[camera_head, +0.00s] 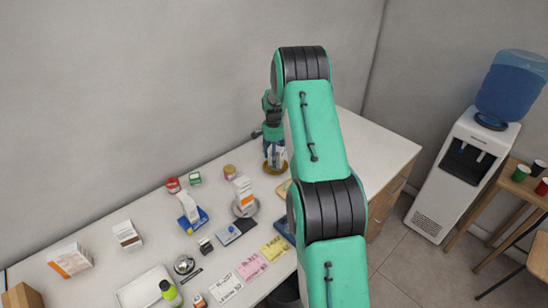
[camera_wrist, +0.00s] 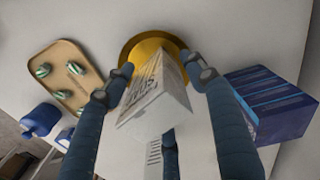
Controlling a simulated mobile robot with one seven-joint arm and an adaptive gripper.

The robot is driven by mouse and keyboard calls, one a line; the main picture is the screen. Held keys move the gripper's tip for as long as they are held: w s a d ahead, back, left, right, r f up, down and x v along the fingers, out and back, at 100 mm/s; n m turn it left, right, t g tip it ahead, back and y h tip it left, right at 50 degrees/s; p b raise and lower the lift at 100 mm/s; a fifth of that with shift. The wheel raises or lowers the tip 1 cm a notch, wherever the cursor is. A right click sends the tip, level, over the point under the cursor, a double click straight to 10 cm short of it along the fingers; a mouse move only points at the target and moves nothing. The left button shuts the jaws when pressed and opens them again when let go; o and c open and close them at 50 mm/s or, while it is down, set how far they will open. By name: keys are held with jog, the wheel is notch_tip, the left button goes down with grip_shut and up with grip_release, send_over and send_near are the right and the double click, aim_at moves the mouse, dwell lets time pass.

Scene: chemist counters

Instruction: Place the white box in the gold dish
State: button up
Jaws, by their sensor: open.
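The white box (camera_wrist: 158,105), with dark print on one side, stands between my gripper's fingers in the wrist view. The gold dish (camera_wrist: 146,40) is round and shows behind and around the far end of the box. The box appears to be in or just over the dish; its contact is hidden. In the head view, the white box (camera_head: 277,154) and gold dish (camera_head: 275,170) are at the back of the counter, beside my arm. My gripper (camera_wrist: 156,68) is open, with fingers on both sides of the box.
A tan tray (camera_wrist: 88,108) with several small green-and-white items lies left of the dish in the wrist view. A dark blue box (camera_wrist: 272,105) is close on the right. Many boxes and papers cover the counter (camera_head: 130,215) nearer the front. The counter's far right is clear.

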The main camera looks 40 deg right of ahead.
notch_tip(320, 180, up, 12)
jog(key=shift+r+p, duration=0.1)
jog(key=shift+p, duration=0.65)
dwell(0.3)
jog(key=shift+a, duration=0.1)
jog(key=shift+w+a+r, duration=0.1)
jog(key=shift+a+r, duration=0.05)
jog(key=shift+r, duration=0.1)
jog(key=s+a+r+n+t, duration=0.1)
jog(key=s+a+r+n, duration=0.2)
jog(key=s+a+r, duration=0.75)
jog(key=s+a+r+n+t, duration=0.2)
jog(key=s+a+r+n, duration=0.15)
jog(key=a+r, duration=1.3)
jog(key=s+a+n+t, duration=0.1)
jog(key=s+a+n, duration=0.2)
jog(key=s+a, duration=0.6)
jog(key=s+a+n+t, duration=0.1)
jog(key=s+a+n, duration=0.3)
jog(key=s+a, duration=0.6)
jog(key=s, duration=0.7)
jog(key=shift+s+f+t, duration=0.15)
jog(key=shift+f+t, duration=0.25)
